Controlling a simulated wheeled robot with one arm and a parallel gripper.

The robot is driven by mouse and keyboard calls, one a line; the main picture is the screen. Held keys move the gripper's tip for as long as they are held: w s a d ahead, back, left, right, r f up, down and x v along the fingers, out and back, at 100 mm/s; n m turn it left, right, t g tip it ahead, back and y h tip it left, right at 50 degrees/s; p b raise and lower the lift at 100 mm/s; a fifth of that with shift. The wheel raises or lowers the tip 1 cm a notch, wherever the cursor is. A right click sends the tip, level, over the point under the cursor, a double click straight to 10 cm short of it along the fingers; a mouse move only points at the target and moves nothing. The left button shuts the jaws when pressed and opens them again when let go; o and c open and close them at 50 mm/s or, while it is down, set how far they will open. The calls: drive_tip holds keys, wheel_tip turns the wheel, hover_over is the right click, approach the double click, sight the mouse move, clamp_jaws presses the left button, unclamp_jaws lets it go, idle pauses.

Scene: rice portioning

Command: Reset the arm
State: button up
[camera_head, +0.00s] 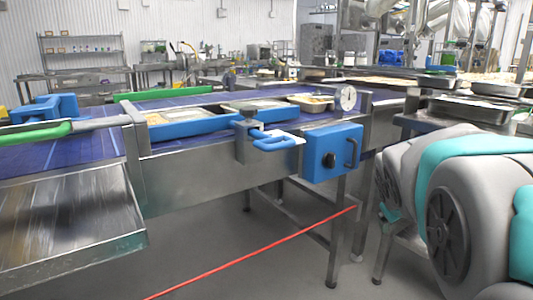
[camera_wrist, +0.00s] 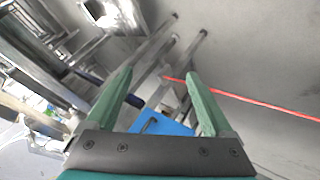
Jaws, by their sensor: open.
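My gripper (camera_wrist: 158,88) shows in the wrist view with its two green fingers spread apart and nothing between them. Behind the fingers a blue box with a dark handle (camera_wrist: 165,127) shows, apart from the fingers as far as I can tell. In the head view my grey and teal arm (camera_head: 450,190) fills the right side, and the gripper itself is out of sight there. The same blue box (camera_head: 330,153) is on the front of the conveyor in the head view.
A conveyor (camera_head: 95,147) with a blue belt runs across the head view, with trays of food (camera_head: 312,101) on it. A metal chute (camera_head: 65,215) is at the lower left. A red line (camera_head: 255,250) crosses the grey floor, which is otherwise open in front.

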drive_tip(key=s+a+f+m+g+y, duration=0.1)
drive_tip(key=s+a+f+g, duration=0.2)
drive_tip(key=s, duration=0.7)
drive_tip(key=s+a+f+m+g+y, duration=0.1)
drive_tip(key=s+a+f+g+y, duration=0.1)
drive_tip(key=s+a+f, duration=0.4)
drive_tip(key=s+a+f+g+y+p, duration=0.1)
drive_tip(key=s+a+f+g, duration=0.3)
drive_tip(key=s, duration=1.1)
wheel_tip(320, 180, down, 3)
drive_tip(key=shift+s+a+r+m+y, duration=0.15)
drive_tip(key=shift+s+a+m+y, duration=0.2)
drive_tip(key=shift+a, duration=0.3)
